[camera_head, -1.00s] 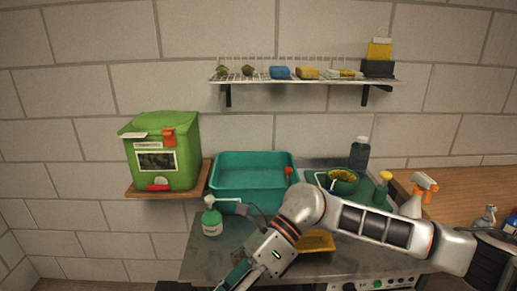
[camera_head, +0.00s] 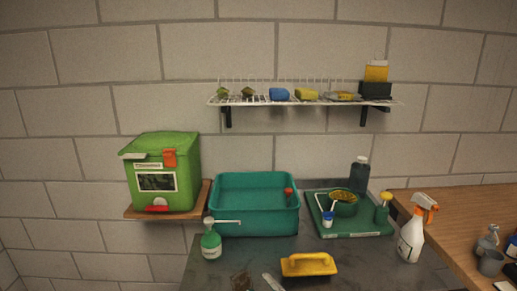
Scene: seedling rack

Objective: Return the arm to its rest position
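Neither of my arms shows in the head view now, and both grippers are out of the picture. The grey counter (camera_head: 370,262) in front of me has no arm over it.
A green tray (camera_head: 350,231) holds a bowl and small bottles. A spray bottle (camera_head: 411,235) stands right of it, a soap pump (camera_head: 211,243) left of the basin. A green bin (camera_head: 163,172) sits on a side shelf. A wire rack (camera_head: 300,100) hangs above.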

